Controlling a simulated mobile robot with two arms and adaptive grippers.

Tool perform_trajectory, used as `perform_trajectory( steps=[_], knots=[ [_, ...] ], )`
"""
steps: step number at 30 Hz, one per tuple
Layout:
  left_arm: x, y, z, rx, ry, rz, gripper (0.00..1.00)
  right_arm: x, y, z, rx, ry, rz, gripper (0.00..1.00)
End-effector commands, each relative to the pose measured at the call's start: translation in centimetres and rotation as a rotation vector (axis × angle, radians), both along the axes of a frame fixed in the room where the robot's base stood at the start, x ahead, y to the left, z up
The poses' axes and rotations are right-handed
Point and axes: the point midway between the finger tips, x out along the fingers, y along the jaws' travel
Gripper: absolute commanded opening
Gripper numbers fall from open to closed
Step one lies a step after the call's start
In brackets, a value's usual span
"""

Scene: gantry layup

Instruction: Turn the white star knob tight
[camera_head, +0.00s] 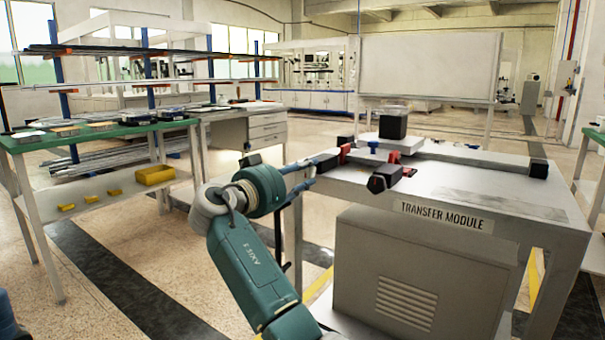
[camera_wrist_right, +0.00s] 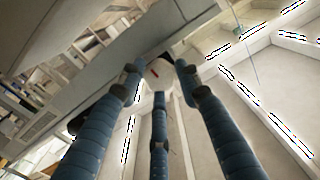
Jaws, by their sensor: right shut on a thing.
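The white star knob (camera_wrist_right: 157,73) shows in the right wrist view as a pale round face with a small red mark. The blue-grey fingers of my right gripper (camera_wrist_right: 159,82) are around it and closed on it. In the head view my right gripper (camera_head: 304,178) is at the left end of the table marked TRANSFER MODULE (camera_head: 480,187), near its top edge. The knob is hidden there behind the fingers. How tight the knob is cannot be told. My left gripper is not in view.
Black and red clamp-like parts (camera_head: 384,178) and a black block (camera_head: 393,127) are on the table, close to my right gripper. A grey cabinet (camera_head: 400,275) stands under it. A green-topped bench (camera_head: 95,131) is at the left, with open floor between.

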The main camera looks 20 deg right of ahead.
Motion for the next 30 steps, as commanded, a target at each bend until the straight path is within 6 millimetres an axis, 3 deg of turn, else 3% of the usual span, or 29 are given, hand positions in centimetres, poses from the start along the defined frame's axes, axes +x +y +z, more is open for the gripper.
perform_trajectory(
  steps=[2,3,6,16,30],
  knots=[
    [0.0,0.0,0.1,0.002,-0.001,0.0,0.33,0.1,0.0,1.0,-0.011,-0.017,0.006,0.07],
    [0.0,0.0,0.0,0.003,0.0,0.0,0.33,0.1,0.0,1.0,-0.011,-0.016,0.006,0.37],
    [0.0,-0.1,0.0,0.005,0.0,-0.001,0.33,0.0,0.0,0.9,-0.01,-0.015,0.005,0.52],
    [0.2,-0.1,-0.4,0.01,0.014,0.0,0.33,-0.2,0.5,0.4,-0.007,-0.008,0.006,0.52],
    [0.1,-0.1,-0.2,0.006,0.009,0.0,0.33,-4.2,5.7,0.6,-0.007,-0.01,0.006,0.52]
  ],
)
